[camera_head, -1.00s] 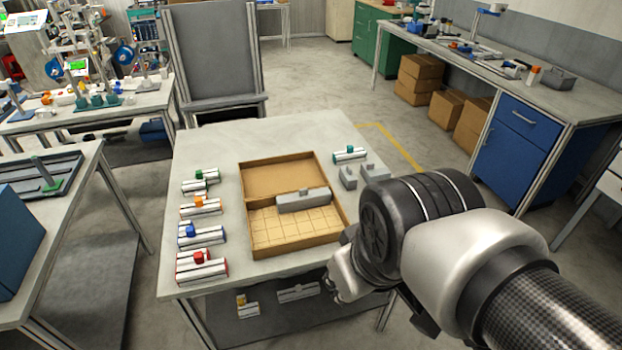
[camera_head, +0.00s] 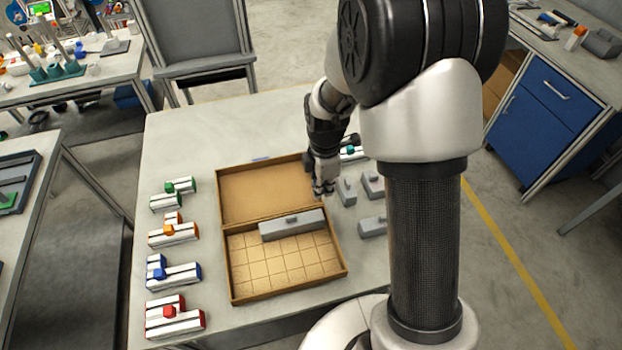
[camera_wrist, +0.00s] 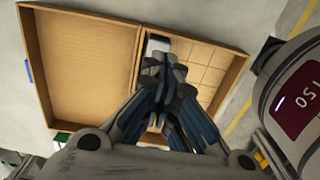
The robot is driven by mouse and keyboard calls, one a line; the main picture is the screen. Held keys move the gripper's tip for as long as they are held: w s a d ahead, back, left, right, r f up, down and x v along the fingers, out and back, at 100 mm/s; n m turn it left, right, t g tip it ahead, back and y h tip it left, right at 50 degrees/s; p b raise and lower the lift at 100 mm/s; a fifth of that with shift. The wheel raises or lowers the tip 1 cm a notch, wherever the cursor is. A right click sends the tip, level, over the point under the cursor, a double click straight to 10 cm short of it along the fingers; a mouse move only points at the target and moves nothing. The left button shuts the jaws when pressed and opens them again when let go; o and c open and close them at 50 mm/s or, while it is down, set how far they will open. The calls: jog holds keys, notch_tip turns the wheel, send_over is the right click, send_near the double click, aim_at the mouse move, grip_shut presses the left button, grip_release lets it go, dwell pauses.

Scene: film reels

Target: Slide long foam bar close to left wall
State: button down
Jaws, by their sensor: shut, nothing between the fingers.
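The long foam bar (camera_head: 292,227) is grey with a small raised knob on top. It lies in the gridded compartment of a shallow cardboard box (camera_head: 290,289), along the divider. Its right end is near the right wall, and a gap separates its left end from the left wall. In the wrist view, the bar (camera_wrist: 157,44) is partly hidden behind my fingers. My gripper (camera_head: 324,188) is shut and empty, pointing down near the box's right edge, above and beyond the bar's right end. In the wrist view, my fingertips (camera_wrist: 162,64) overlap the bar; contact cannot be told.
Several grey blocks (camera_head: 371,184) stand on the table right of the box. White pieces with coloured knobs (camera_head: 174,233) line the table's left side. The box's plain compartment (camera_head: 262,190) is empty.

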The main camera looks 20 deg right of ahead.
aim_at(320, 216)
jog(key=f+b, duration=0.1)
jog(key=f, duration=0.4)
jog(key=f+b, duration=0.2)
jog(key=f, duration=0.3)
jog(key=shift+s+a, duration=0.2)
jog(key=a, duration=0.3)
jog(key=shift+a+r+b, duration=0.15)
jog(key=shift+r+b, duration=0.15)
jog(key=shift+b, duration=0.1)
jog(key=shift+a, duration=0.2)
jog(key=a+p, duration=0.1)
jog(key=a, duration=0.9)
jog(key=shift+d, duration=0.15)
